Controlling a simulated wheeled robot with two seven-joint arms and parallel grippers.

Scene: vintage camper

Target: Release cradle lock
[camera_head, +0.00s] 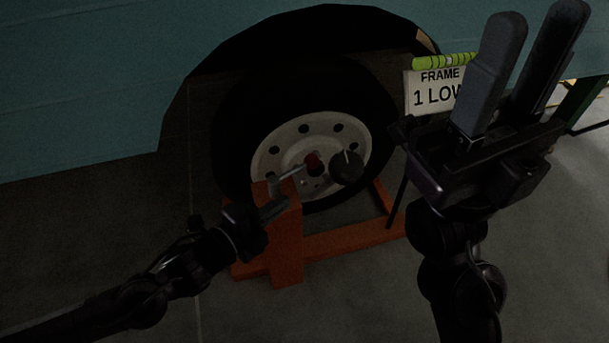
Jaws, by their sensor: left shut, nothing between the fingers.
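An orange cradle (288,245) stands on the floor around the lower part of the camper's wheel (293,132). A dark round knob (346,168) is just right of the red knob, in front of the wheel. My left gripper (284,206) is shut and empty beside the post's upper part, below the lever. I cannot tell whether it touches the post. My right gripper (538,20) is raised at the right, open and empty, well away from the cradle.
The teal camper body (95,85) overhangs the wheel. A white sign (424,94) reading "FRAME 1 LOW", with a green level (440,61) above it, is partly hidden behind my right gripper. Bare floor (345,295) lies in front of the cradle.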

